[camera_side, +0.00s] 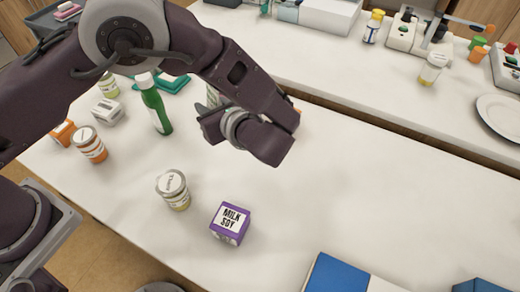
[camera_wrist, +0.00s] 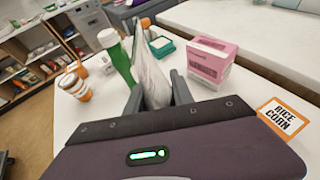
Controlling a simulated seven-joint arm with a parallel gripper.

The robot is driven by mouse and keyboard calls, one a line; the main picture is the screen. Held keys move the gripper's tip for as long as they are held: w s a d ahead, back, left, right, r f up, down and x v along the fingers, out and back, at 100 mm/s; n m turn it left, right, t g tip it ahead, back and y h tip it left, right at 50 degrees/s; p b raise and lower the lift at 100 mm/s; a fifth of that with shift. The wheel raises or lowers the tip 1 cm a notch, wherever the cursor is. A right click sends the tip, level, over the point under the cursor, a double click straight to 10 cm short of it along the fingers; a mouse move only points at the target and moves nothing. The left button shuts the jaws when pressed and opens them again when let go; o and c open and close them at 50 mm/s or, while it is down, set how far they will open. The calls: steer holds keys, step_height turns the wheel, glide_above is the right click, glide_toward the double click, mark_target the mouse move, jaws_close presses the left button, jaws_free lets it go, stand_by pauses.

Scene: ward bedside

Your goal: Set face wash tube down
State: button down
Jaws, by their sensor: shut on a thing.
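The face wash tube (camera_wrist: 151,78) is a pale, whitish tube with a narrow, flat end pointing up in the wrist view. My gripper (camera_wrist: 158,92) is shut on it, one dark finger on each side. In the side view my gripper (camera_side: 205,118) is over the far-left part of the white table (camera_side: 330,190). My wrist hides most of the tube there. I cannot tell whether the tube's lower end touches the table.
A green bottle (camera_wrist: 118,58) stands close left of the tube, a pink box (camera_wrist: 210,62) to its right. A rice corn box (camera_wrist: 283,118) is nearer. A milk soy carton (camera_side: 230,223) and a lidded jar (camera_side: 173,189) stand nearer the front. The table's right middle is clear.

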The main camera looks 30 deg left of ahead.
steer(key=w+d+m+t+h, duration=0.6)
steer(key=d+m+h, duration=0.2)
steer(key=d+m, duration=0.15)
steer(key=s+d+m+h, duration=0.4)
steer(key=d+m+h, duration=0.35)
steer(key=d, duration=0.55)
steer(key=shift+h, duration=0.75)
steer(key=f, duration=0.6)
steer(key=d+f, duration=0.1)
steer(key=f, duration=0.2)
steer(key=shift+s, duration=0.4)
steer(key=shift+f, duration=0.35)
steer(key=shift+f, duration=0.15)
steer(key=c, duration=1.1)
jaws_free()
